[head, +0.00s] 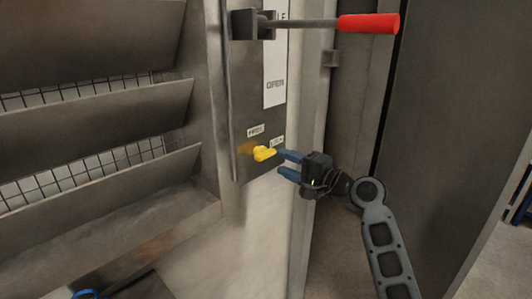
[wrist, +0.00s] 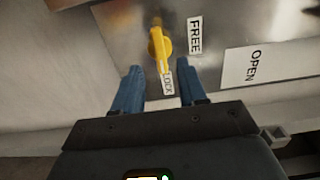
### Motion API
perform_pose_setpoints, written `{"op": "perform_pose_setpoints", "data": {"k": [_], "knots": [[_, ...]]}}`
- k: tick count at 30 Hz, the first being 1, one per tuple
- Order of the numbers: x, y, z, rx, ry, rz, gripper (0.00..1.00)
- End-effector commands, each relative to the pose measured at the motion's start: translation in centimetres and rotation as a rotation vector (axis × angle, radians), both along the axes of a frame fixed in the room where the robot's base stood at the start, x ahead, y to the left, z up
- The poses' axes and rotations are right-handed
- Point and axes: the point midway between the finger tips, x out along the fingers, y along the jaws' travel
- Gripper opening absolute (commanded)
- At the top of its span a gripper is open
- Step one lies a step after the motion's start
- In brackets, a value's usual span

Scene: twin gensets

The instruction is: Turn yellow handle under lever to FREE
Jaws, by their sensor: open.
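The yellow handle (head: 264,154) sits low on a grey metal panel, under the lever (head: 305,23) with its red grip. In the wrist view the yellow handle (wrist: 159,45) has its narrow end towards the LOCK label (wrist: 167,84); the FREE label (wrist: 194,36) is to its right. My gripper (head: 287,165) is open, just right of the handle in the head view. In the wrist view the blue fingers of my gripper (wrist: 158,71) lie either side of the line of the handle, near its narrow end. I cannot tell whether either finger touches it.
A white OPEN plate (head: 275,65) is on the panel between lever and handle. Slanted louvres (head: 100,120) over wire mesh are at the left. A dark cabinet side (head: 450,110) stands at the right, with a narrow gap before it.

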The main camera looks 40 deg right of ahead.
Motion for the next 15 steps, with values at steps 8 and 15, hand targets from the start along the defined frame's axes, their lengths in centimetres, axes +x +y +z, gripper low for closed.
{"op": "perform_pose_setpoints", "data": {"k": [8, 15], "knots": [[3.9, 0.2, 0.1, -0.002, 0.001, 0.001, 0.41], [6.7, 0.3, 0.0, -0.001, 0.001, 0.0, 0.41]]}}
